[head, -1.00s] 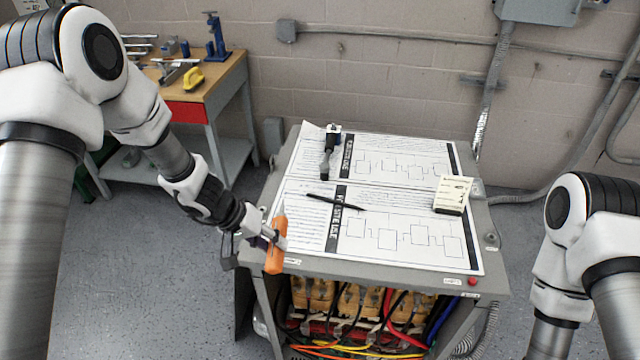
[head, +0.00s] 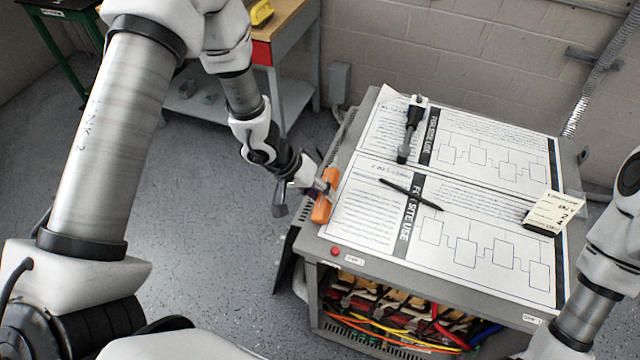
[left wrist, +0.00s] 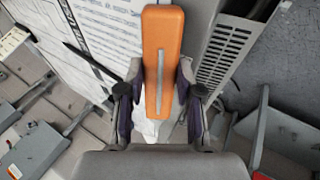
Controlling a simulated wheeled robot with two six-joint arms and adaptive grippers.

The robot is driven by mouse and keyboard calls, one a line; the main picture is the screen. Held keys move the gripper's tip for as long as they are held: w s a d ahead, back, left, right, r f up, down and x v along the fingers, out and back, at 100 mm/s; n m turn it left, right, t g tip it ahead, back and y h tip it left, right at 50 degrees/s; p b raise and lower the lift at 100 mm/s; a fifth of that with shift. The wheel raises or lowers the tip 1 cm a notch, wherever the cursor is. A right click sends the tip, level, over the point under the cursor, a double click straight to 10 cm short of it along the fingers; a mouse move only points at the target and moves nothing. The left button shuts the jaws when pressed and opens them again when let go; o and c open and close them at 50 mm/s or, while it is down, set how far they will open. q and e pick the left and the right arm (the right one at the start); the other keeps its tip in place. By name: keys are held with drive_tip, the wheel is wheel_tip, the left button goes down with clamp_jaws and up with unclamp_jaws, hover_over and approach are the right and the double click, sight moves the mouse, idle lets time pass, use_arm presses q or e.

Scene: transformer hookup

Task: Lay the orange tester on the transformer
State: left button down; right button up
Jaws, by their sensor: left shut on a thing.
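The orange tester (head: 323,208) is a slim orange body, held at the left edge of the transformer (head: 340,240). It fills the middle of the left wrist view (left wrist: 163,50), between the two fingers. My left gripper (head: 322,186) is shut on the tester. Whether the tester touches the transformer top, I cannot tell. The transformer is a grey cabinet with printed sheets (head: 460,225) on top and coils and coloured wires in its open front. My right arm shows at the right edge; its gripper is out of view.
On the sheets lie a black pen (head: 410,194), a black-and-grey tool (head: 411,130) and a cream block with writing (head: 550,212). A workbench (head: 290,35) stands behind at the left. Clear paper lies between the pen and the left edge.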

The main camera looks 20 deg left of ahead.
use_arm(q)
drive_tip(key=shift+w+f, duration=0.2)
drive_tip(key=shift+s+f, duration=0.1)
drive_tip(key=shift+s, duration=0.1)
drive_tip(key=c, duration=0.8)
unclamp_jaws()
drive_tip(key=shift+w, duration=0.1)
drive_tip(key=shift+o, duration=0.2)
drive_tip(key=shift+r, duration=0.25)
drive_tip(key=p+v, duration=0.2)
drive_tip(key=v, duration=1)
drive_tip(key=shift+p, duration=0.35)
